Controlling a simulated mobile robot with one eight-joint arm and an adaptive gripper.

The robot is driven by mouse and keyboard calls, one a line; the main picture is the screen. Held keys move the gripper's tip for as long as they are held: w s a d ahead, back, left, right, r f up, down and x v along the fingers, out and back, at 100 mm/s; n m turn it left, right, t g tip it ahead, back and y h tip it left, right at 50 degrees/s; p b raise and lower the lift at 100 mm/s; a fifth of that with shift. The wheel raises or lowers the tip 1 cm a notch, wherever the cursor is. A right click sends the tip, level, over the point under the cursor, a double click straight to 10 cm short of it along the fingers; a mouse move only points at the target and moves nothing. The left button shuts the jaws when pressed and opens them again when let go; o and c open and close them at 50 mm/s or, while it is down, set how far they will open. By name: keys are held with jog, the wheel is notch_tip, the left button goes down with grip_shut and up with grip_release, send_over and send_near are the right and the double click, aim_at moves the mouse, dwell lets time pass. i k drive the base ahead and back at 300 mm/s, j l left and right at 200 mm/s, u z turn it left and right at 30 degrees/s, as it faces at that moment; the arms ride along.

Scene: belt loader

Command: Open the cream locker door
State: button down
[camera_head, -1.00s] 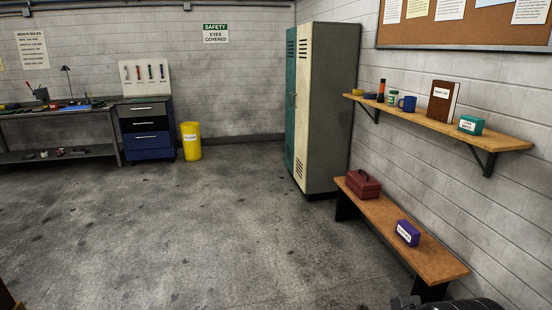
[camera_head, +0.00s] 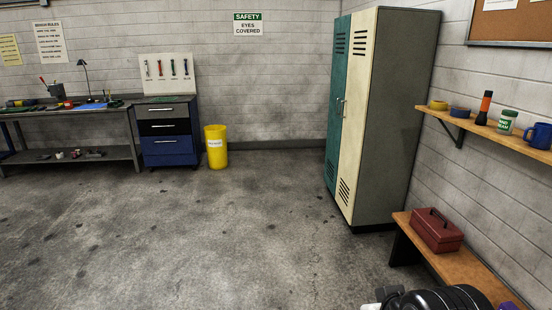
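The locker (camera_head: 395,120) stands against the right wall near the back corner. Its cream door (camera_head: 352,110) is the nearer of two tall doors and looks shut. It has vent slots at top and bottom and a small handle near its left edge. The teal door (camera_head: 333,100) beside it also looks shut. Black and white parts of my own arm show at the bottom right edge, well apart from the locker. My gripper's fingers cannot be made out there.
A wooden bench (camera_head: 470,270) with a red toolbox (camera_head: 437,231) stands in front of the locker along the right wall. A shelf (camera_head: 465,123) hangs above it. A yellow bin (camera_head: 216,148) and a blue drawer cabinet (camera_head: 167,135) stand at the back. The middle floor is clear.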

aim_at(363, 23)
jog(key=i+j, duration=0.1)
jog(key=i, duration=4.3)
jog(key=i+z, duration=0.25)
jog(key=i, duration=0.25)
jog(key=i+j+z, duration=0.2)
jog(key=i, duration=0.25)
jog(key=i+j+z, duration=0.25)
jog(key=i, duration=0.2)
jog(key=l, duration=0.1)
